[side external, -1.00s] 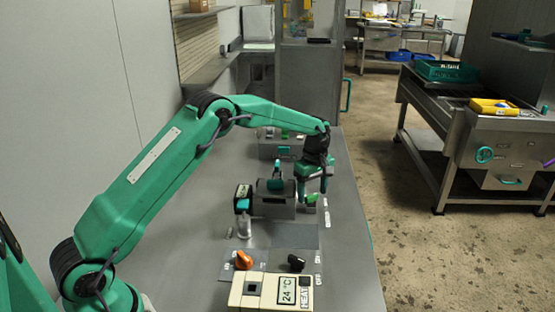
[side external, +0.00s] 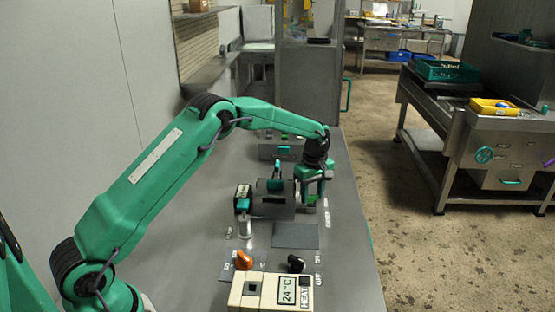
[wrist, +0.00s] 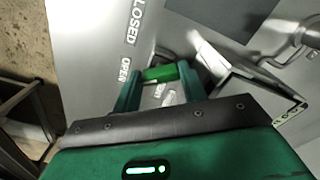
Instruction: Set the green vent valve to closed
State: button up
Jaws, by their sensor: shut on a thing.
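The green vent valve handle (wrist: 160,73) lies between the two fingers of my gripper (wrist: 161,80) in the wrist view, and the gripper is shut on it. The handle's left end lies near the OPEN label (wrist: 124,70). The CLOSED label (wrist: 134,22) is farther up in that view. In the side view my gripper (side external: 313,192) is low over the bench, to the right of the grey box. A bit of the green handle (side external: 311,198) shows there, and the fingers partly hide it.
The grey box (side external: 272,207) with teal parts stands close to the left of my gripper. An orange knob (side external: 243,260), a black knob (side external: 295,263) and a cream panel reading 24 °C (side external: 250,291) are nearer the camera. Bare bench (side external: 345,235) lies to the right.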

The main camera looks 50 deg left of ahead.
aim_at(312, 195)
jog(key=shift+m, duration=0.3)
jog(key=m, duration=1.3)
jog(key=shift+s+a, duration=0.1)
dwell(0.5)
jog(key=o, duration=1)
jog(key=shift+r, duration=0.15)
jog(key=shift+r, duration=3.85)
